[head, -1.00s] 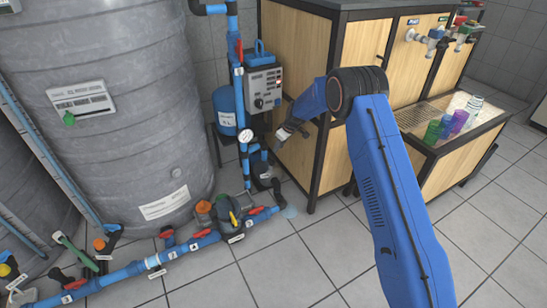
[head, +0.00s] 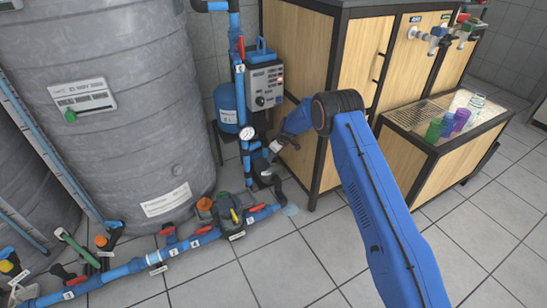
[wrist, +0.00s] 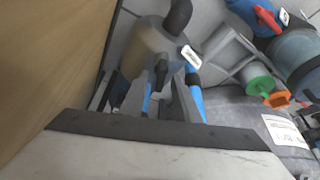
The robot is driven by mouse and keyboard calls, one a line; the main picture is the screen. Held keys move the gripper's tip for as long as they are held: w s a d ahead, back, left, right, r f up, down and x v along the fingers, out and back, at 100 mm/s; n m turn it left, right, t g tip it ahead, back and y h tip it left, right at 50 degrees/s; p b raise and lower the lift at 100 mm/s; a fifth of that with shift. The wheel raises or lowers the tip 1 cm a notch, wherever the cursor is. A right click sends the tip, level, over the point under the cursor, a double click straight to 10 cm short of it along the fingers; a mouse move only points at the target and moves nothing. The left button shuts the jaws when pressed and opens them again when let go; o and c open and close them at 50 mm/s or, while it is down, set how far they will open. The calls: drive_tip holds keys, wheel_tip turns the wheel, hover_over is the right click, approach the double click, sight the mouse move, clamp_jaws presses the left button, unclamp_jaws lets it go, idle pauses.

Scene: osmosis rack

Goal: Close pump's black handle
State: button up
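The pump (head: 266,178) stands low by the blue pipework between the grey tank and the wooden cabinet, partly hidden by my gripper in the head view. In the wrist view it is a grey-tan body (wrist: 143,48) with a black elbow pipe. A small black handle (wrist: 159,74) shows in front of it, in line with the gap between my fingers. My gripper (head: 271,153) is tilted down to the left just above the pump. In the wrist view my gripper (wrist: 150,98) has its fingers apart; I cannot tell whether either touches the handle.
A control box (head: 264,84) and a pressure gauge (head: 247,133) sit on the pipework close by. The wooden cabinet (head: 302,55) is right beside my arm. A blue floor pipe (head: 125,271) with several valves runs along the tank. The floor at front is clear.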

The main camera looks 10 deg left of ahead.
clamp_jaws()
drive_tip(key=shift+s+m+t+h, duration=0.1)
drive_tip(key=shift+m+t+h, duration=0.2)
drive_tip(key=shift+m, duration=0.8)
drive_tip(key=shift+s+m+t+h, duration=0.1)
drive_tip(key=shift+m+t+h, duration=0.2)
drive_tip(key=shift+m, duration=0.8)
unclamp_jaws()
drive_tip(key=shift+a, duration=0.1)
